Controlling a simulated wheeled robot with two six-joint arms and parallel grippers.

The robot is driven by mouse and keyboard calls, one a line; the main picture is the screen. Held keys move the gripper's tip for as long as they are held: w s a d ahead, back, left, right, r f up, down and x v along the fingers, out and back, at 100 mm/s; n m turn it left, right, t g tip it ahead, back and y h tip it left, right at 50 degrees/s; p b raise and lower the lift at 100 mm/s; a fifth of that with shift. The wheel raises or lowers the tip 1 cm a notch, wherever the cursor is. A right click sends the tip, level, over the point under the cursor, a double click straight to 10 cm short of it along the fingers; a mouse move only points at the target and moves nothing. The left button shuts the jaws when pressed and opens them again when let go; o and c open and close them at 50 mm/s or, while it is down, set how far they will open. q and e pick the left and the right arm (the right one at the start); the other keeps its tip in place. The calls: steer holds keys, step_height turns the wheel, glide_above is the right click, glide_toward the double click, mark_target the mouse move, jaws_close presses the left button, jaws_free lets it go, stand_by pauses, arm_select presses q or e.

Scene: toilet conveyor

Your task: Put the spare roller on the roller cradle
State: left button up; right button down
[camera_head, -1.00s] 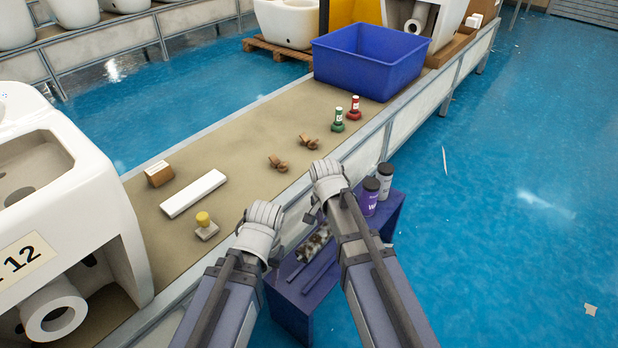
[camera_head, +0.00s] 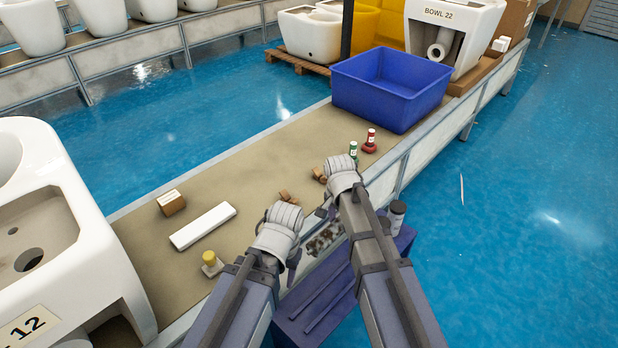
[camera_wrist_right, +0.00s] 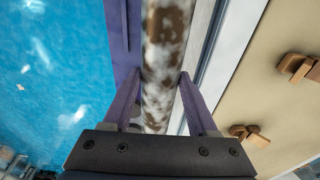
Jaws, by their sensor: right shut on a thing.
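The spare roller, a mottled brown-and-white cylinder (camera_head: 322,240), is held between the fingers of my right gripper (camera_wrist_right: 157,95). In the head view it appears above the purple stand, partly covered by my arm. The right hand (camera_head: 343,177) is by the conveyor's near edge. Two small brown notched blocks, which look like the roller cradle (camera_head: 287,197), sit apart on the belt; they also show at the right of the right wrist view (camera_wrist_right: 297,66). My left gripper (camera_head: 278,232) is over the belt's near edge, left of the roller; its fingers are mostly hidden.
The purple stand (camera_head: 300,330) has dark rails and a dark-lidded container (camera_head: 397,215). On the belt are a white bar (camera_head: 203,226), a cardboard box (camera_head: 171,203), a yellow-knobbed piece (camera_head: 210,262), green and red stamp-like items (camera_head: 370,141), a blue bin (camera_head: 390,92) and a toilet bowl (camera_head: 60,225).

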steer(key=w+a+r+p, duration=0.5)
steer(key=w+r+p, duration=0.1)
steer(key=w+r, duration=0.1)
steer(key=w+a+r+p, duration=0.5)
steer(key=w+r+p, duration=0.2)
steer(key=w, duration=0.1)
steer(key=shift+w, duration=0.3)
steer(key=shift+f, duration=0.15)
step_height(320, 180, down, 10)
steer(key=b, duration=0.9)
steer(key=shift+b, duration=0.4)
steer(key=shift+f, duration=0.1)
steer(key=shift+c, duration=0.9)
jaws_free()
